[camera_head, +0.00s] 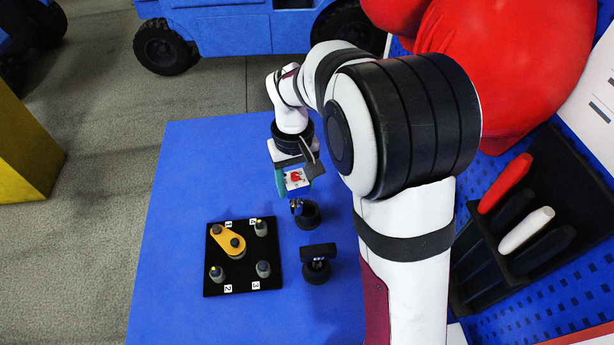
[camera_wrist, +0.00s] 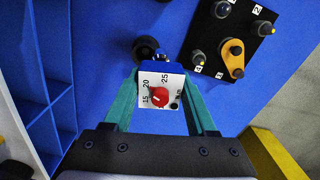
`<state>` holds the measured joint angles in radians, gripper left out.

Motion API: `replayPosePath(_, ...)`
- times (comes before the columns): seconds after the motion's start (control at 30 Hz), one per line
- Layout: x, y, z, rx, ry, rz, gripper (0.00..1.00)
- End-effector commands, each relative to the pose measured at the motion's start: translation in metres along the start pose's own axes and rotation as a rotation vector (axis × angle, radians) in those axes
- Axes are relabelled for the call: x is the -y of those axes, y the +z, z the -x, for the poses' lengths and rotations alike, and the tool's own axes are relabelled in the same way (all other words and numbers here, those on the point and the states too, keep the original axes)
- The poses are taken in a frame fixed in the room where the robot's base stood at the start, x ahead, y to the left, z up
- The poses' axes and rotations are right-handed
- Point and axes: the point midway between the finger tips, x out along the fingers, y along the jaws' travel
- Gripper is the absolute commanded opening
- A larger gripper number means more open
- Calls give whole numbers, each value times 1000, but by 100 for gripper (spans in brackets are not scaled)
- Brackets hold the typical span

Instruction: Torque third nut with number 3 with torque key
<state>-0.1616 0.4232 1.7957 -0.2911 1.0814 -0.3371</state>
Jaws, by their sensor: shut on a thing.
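My gripper (camera_head: 294,178) is shut on the torque key, a white-faced tool with a red knob (camera_wrist: 159,97) and a scale marked 15, 20, 25. The teal fingers clasp it from both sides in the wrist view. It is held above the blue table, apart from the black plate (camera_head: 242,282). The plate carries grey nuts at numbered corners.
Two dark round stands (camera_head: 308,216) and (camera_head: 317,264) are on the table (camera_head: 180,190) right of the plate. A tool rack (camera_head: 520,220) stands at the right. The table's left side is clear. A yellow block (camera_head: 25,155) is at the far left.

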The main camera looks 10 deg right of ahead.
Motion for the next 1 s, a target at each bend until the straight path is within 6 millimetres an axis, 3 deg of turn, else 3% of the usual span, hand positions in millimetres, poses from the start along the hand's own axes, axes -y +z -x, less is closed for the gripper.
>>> replayPosePath(0.2, 65, 40, 28, -3, 0, 576, 0)
replayPosePath(0.4, 102, 79, 44, -1, 1, 1026, 0)
replayPosePath(0.57, 108, 87, 42, 1, 0, 1120, 0)
replayPosePath(1.0, 107, 87, 0, 3, 0, 1115, 0)
